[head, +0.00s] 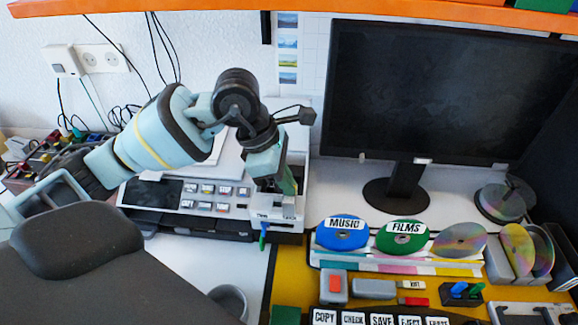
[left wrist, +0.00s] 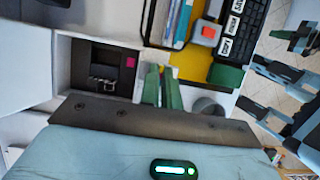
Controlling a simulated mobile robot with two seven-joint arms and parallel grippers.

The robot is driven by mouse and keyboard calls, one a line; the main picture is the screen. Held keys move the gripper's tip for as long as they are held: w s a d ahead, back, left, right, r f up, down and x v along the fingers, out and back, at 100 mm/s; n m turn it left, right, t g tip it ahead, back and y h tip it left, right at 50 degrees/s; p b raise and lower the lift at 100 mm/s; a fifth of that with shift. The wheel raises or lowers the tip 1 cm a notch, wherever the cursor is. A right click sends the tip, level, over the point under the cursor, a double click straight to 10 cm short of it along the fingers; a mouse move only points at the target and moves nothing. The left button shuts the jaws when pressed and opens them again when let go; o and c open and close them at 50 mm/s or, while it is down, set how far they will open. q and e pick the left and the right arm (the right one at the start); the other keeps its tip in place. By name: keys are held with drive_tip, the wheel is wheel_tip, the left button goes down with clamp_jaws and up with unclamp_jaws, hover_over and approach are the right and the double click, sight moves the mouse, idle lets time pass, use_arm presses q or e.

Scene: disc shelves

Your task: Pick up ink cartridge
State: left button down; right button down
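No ink cartridge can be made out for certain. In the left wrist view a dark open bay (left wrist: 103,68) in the white printer shows a small magenta square (left wrist: 130,62) and a metallic part inside. The printer (head: 215,197) stands on the desk in the head view, partly hidden by my left arm. My left gripper (head: 264,238) points down at the printer's right front corner. Its green fingers (left wrist: 163,84) are beside the bay with a narrow gap between them and nothing visible held. What seems to be my right gripper (left wrist: 302,34) shows at the wrist view's edge, its fingers unclear.
A monitor (head: 420,95) stands behind, with blue (head: 342,232) and green (head: 402,236) labelled discs in front. A grey cup (head: 230,300) is near the desk's front. Small coloured items (head: 42,153) lie at far left. An orange shelf (head: 400,12) spans the top.

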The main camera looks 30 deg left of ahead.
use_arm(q)
drive_tip(key=s+d, duration=0.3)
drive_tip(key=s, duration=0.4)
drive_tip(key=shift+s+d+b, duration=0.2)
drive_tip(key=shift+d+b, duration=0.05)
drive_tip(key=shift+b, duration=0.1)
